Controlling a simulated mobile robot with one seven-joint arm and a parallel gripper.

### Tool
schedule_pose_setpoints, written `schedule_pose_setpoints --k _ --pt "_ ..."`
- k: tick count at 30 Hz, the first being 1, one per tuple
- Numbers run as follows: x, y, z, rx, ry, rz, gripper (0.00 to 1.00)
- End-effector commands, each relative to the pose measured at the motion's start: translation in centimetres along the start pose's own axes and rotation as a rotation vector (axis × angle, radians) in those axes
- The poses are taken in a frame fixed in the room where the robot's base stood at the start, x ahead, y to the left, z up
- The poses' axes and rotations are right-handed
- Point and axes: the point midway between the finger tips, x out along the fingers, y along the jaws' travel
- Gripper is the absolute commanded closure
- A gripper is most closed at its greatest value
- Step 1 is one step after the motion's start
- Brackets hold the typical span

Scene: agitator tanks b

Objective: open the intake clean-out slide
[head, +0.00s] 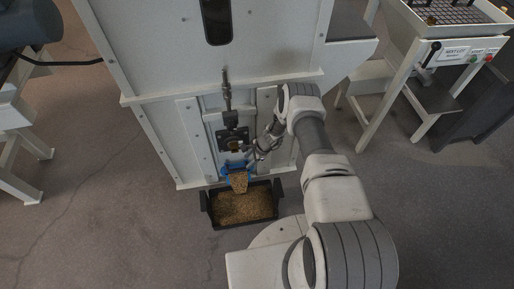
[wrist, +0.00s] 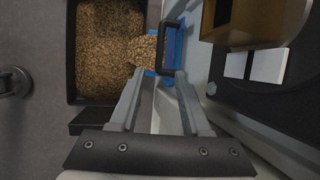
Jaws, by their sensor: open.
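The intake clean-out area is at the foot of the tall grey cabinet. A blue chute (head: 226,172) with tan grain on it sticks out there, above a black tray. In the wrist view, the blue part (wrist: 172,48) has a dark bar-like handle (wrist: 235,65) beside it; I cannot tell for sure which piece is the slide. My gripper (head: 252,160) is beside the chute, on its right.
The black tray (head: 205,206) on the floor holds grain. The grey cabinet (head: 160,60) rises behind. A white-framed stand (head: 385,85) with a lever and buttons is at right, and another frame (head: 20,140) at left.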

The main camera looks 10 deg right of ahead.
Motion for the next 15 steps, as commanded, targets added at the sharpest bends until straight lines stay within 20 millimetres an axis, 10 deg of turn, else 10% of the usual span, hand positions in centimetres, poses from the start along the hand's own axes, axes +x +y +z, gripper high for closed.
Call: schedule_pose_setpoints --k 6,15 --pt "-5.8 -0.1 0.2 0.001 -0.001 -0.001 0.53" --pt "-9.3 0.0 0.0 -0.001 0.000 0.000 0.53"
